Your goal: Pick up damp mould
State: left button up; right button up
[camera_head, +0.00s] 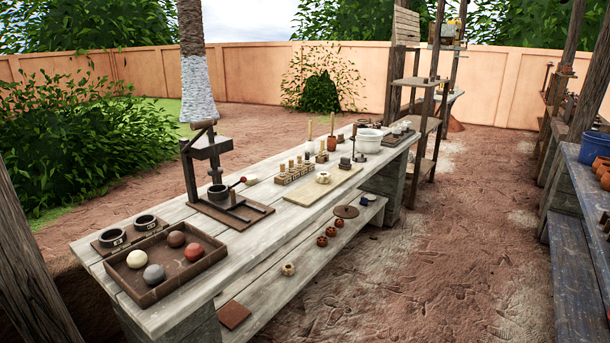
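Two dark round cup-like moulds, the left mould (112,237) and the right mould (145,222), sit side by side on a small wooden board (131,237) at the near left of the long table. Each has a small white label on its front, too small to read. I cannot tell which one is the damp mould. A similar dark cup (218,193) stands in the wooden lever press (205,150) behind them. Neither of my grippers shows in the head view.
A brown tray (165,292) with white, grey, brown and red balls lies in front of the moulds. Farther along the long table (255,228) stand a pale board (322,186), stamps (293,171) and a white bowl (368,140). Open dirt ground (430,250) lies to the right.

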aim_at(322, 177)
jog(key=i+z, duration=0.35)
jog(key=i, duration=0.5)
jog(key=i+j+z, duration=0.15)
jog(key=i+z, duration=0.2)
jog(key=i, duration=0.45)
jog(key=i+u, duration=0.35)
jog(key=i+l+u, duration=0.1)
jog(key=i+u, duration=0.2)
jog(key=i, duration=0.1)
